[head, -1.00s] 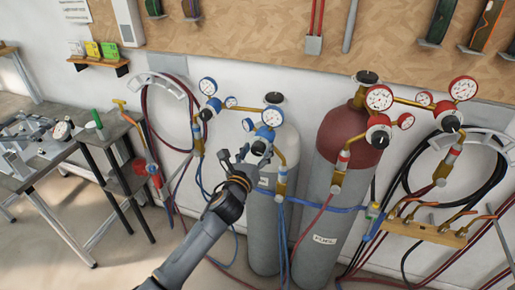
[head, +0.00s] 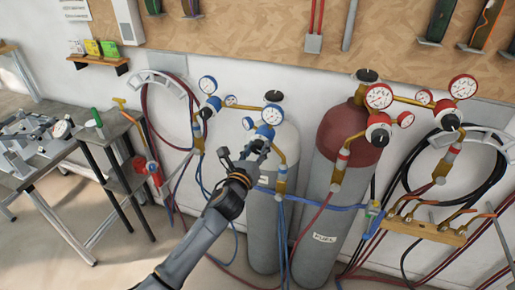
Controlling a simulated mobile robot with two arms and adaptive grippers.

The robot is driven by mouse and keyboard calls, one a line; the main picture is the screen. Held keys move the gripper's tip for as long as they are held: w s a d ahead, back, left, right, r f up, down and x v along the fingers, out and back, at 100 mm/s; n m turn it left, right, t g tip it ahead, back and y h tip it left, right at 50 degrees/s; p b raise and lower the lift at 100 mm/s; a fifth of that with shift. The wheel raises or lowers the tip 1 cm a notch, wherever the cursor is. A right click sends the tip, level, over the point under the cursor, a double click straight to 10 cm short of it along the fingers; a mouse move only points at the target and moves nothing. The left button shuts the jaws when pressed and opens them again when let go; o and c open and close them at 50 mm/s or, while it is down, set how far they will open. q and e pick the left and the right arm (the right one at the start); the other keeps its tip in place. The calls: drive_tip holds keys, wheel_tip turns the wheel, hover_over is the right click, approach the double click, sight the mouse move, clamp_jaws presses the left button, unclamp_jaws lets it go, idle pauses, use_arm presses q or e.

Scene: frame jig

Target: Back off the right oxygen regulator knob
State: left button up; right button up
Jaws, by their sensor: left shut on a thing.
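The right oxygen regulator (head: 265,131) is the blue one on the grey cylinder (head: 264,225), with a white gauge on its upper right and a smaller gauge on its left. Its dark knob (head: 258,146) faces me and is partly covered by my fingers. My left gripper (head: 246,153) reaches up from below and is shut on this knob. The left oxygen regulator (head: 210,106), also blue, is on the wall side to the left, with nothing touching it. My right gripper is out of view.
A red-topped cylinder (head: 340,205) with red regulators stands close on the right. Blue and red hoses hang around both cylinders. A torch rack (head: 425,231) is at the right. A metal work table (head: 40,160) with a jig is at the left. Floor is open at the lower left.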

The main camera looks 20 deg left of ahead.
use_arm(q)
drive_tip(key=n, duration=0.4)
drive_tip(key=shift+n, duration=0.4)
drive_tip(key=n, duration=0.4)
drive_tip(key=shift+f, duration=0.1)
drive_tip(key=n, duration=0.5)
drive_tip(key=shift+n, duration=2)
drive_tip(key=o, duration=1.2)
drive_tip(key=shift+s, duration=0.1)
